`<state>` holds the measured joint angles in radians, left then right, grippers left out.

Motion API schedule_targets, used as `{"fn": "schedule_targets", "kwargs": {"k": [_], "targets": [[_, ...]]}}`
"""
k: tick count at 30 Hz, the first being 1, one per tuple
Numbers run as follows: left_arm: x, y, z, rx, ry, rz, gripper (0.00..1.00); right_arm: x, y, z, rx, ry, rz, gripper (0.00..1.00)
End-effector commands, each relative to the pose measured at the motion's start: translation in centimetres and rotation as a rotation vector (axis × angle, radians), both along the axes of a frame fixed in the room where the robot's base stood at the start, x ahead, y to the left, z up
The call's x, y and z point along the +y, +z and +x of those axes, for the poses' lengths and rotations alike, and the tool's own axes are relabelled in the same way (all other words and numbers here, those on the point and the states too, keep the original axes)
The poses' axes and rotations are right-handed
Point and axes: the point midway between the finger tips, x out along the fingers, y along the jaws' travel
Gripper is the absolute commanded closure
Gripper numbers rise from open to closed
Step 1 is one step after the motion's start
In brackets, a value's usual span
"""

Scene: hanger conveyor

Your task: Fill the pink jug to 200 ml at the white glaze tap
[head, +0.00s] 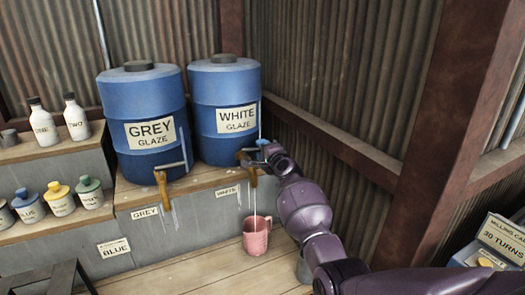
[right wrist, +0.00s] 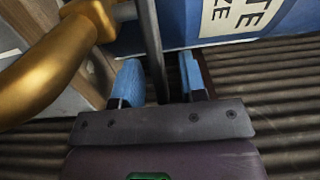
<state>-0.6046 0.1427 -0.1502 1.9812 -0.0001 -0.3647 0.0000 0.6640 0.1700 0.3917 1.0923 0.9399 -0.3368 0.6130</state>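A thin pale stream runs from the tap's spout down into the jug. The level inside and any markings are too small to read. The blue white-glaze barrel (head: 224,85) stands above. My right gripper (head: 262,150) is at the tap's lever. In the right wrist view its blue fingertips (right wrist: 160,82) are apart, with the grey lever bar (right wrist: 152,45) between them and a gap on the right side. My left gripper is not in view.
The grey glaze barrel (head: 143,100) with its own tap (head: 162,185) stands to the left. Bottles (head: 60,198) line shelves at far left. A rusty post (head: 440,130) and a box (head: 500,240) labelled 30 TURNS are at right.

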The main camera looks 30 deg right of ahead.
Motion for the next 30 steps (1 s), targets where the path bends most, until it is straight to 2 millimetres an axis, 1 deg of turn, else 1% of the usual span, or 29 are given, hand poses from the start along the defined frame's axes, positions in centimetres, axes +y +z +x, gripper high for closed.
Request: {"fn": "schedule_targets", "kwargs": {"k": [5, 8, 12, 24, 30], "targets": [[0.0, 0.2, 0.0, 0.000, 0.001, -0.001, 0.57, 0.0, 0.0, -0.4, 0.001, 0.000, 0.000, 0.62], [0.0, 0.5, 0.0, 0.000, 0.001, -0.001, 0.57, -0.1, 0.0, -1.2, 0.000, 0.000, 0.001, 0.62], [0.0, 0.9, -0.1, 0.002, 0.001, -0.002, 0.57, -0.2, 0.0, -3.0, 0.001, -0.001, 0.000, 0.62], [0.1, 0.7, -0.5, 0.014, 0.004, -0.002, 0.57, -0.4, 0.0, -8.5, 0.000, -0.001, 0.001, 0.62], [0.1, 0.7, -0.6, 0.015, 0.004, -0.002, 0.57, -0.5, 0.0, -10.2, 0.000, -0.001, 0.000, 0.62]]}}
